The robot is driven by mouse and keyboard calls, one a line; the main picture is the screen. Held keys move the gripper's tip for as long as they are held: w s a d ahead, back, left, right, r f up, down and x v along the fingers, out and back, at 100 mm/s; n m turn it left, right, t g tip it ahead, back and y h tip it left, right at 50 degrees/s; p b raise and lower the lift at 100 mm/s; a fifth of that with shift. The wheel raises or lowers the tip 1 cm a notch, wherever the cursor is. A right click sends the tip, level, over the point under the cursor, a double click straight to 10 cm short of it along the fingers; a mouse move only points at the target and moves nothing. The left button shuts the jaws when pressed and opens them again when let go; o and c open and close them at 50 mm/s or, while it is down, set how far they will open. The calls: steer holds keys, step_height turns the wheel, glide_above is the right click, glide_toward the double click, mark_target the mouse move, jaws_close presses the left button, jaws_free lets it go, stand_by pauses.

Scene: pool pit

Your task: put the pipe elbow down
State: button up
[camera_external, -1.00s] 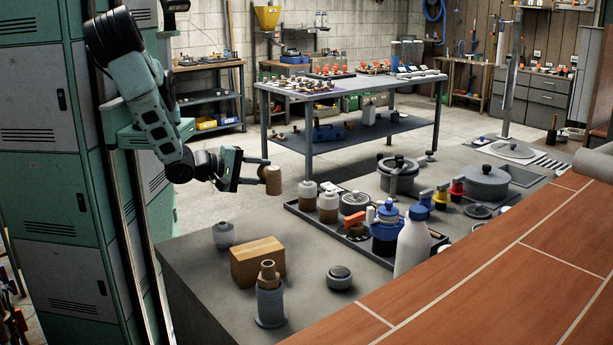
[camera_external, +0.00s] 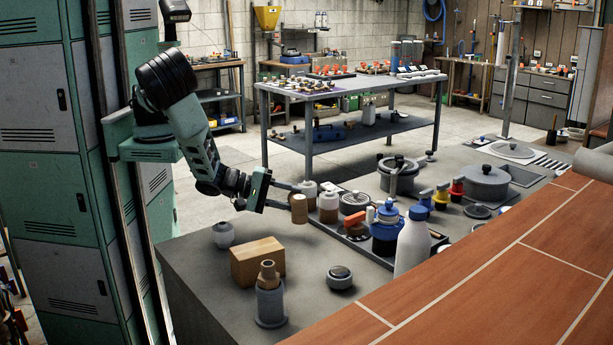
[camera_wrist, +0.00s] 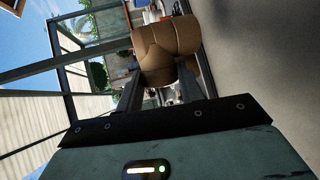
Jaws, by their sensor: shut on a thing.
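The pipe elbow is a brown, rounded piece (camera_external: 299,208), held up near the left end of the dark tray, in front of a brown-and-white jar. In the wrist view the brown elbow (camera_wrist: 167,50) fills the space between the fingertips. My gripper (camera_external: 288,196) reaches in from the left, roughly level, and is shut on the elbow. In the wrist view my gripper (camera_wrist: 155,90) shows its dark fingers on either side of the elbow. Whether the elbow touches the bench or the tray edge is hard to tell; it appears to be above the surface.
A dark tray (camera_external: 372,255) holds jars, a blue-lidded pot and other parts. A cardboard box (camera_external: 257,262), a grey jar (camera_external: 223,234), a grey stand with a brown piece (camera_external: 269,300) and a round grey part (camera_external: 339,278) stand on the bench. Bare bench lies between box and tray.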

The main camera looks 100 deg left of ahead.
steer(key=shift+f, duration=2.35)
steer(key=shift+f, duration=0.15)
steer(key=o, duration=1)
steer(key=shift+o, duration=0.2)
